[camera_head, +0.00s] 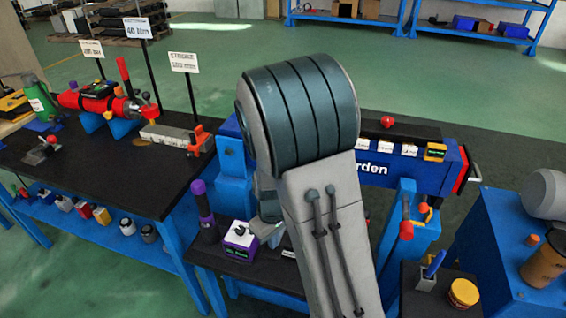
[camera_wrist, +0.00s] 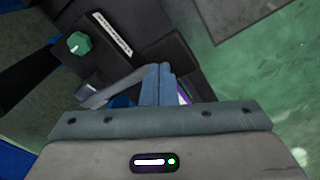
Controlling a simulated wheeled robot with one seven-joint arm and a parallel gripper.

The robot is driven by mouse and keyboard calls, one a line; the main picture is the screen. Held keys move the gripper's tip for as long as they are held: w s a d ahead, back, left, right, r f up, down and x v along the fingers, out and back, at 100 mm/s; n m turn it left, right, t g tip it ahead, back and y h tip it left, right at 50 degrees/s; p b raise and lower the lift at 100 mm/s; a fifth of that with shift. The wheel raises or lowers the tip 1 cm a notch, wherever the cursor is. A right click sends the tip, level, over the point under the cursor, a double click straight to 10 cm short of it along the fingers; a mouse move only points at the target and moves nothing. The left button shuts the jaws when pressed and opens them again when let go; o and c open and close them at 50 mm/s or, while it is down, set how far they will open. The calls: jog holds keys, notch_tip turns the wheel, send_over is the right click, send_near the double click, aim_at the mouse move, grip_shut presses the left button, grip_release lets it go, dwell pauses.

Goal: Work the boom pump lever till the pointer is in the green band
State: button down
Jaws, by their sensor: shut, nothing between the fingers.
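My gripper (camera_wrist: 160,72) is shut and empty in the wrist view, its two fingers together over a dark surface. A purple edge shows just behind the fingers at their right. In the head view my arm hides much of the middle, and a small grey part beside it may be my gripper. A purple-gripped upright handle (camera_head: 203,202) and a purple box with a white label (camera_head: 240,238) stand on the low dark bench. I cannot tell which part is the boom pump lever. No pointer or green band can be made out.
A green knob (camera_wrist: 79,43) and a label strip (camera_wrist: 112,33) are near the fingers. The blue boom (camera_head: 450,178) lies behind my arm. A dark-topped bench (camera_head: 110,182) with a red cylinder (camera_head: 88,97) is at left. Open green floor lies beyond.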

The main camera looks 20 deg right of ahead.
notch_tip(320, 180, up, 7)
jog(key=p, duration=0.5)
jog(key=shift+s+f, duration=0.1)
dwell(1.2)
notch_tip(320, 180, down, 10)
jog(key=b, duration=0.9)
notch_tip(320, 180, up, 10)
jog(key=p, duration=0.7)
jog(key=shift+p, duration=0.35)
dwell(1.2)
notch_tip(320, 180, down, 10)
jog(key=b, duration=0.8)
notch_tip(320, 180, up, 10)
jog(key=p, duration=0.7)
dwell(0.3)
